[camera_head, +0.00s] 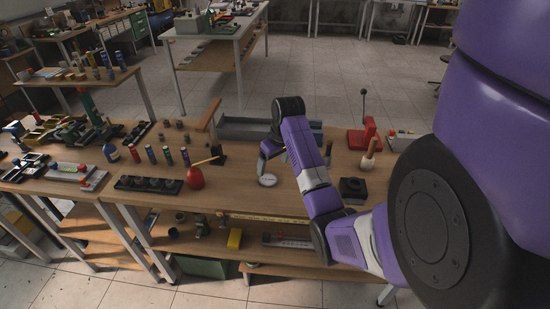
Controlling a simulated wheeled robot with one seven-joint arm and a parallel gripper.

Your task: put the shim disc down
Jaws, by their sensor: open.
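A pale round disc (267,180), which looks like the shim disc, lies flat on the wooden workbench (240,200). My gripper (262,163) points down just above and behind the disc, at the end of my purple and white arm. It is open, with a finger showing on its left side. It is too small to tell whether the fingers touch the disc.
A red bulb-shaped container (195,178) and a black block (217,154) stand left of the disc. A black square block (353,188) and a red lever press (363,135) stand to the right. A grey tray (240,130) lies behind. Bare wood lies in front of the disc.

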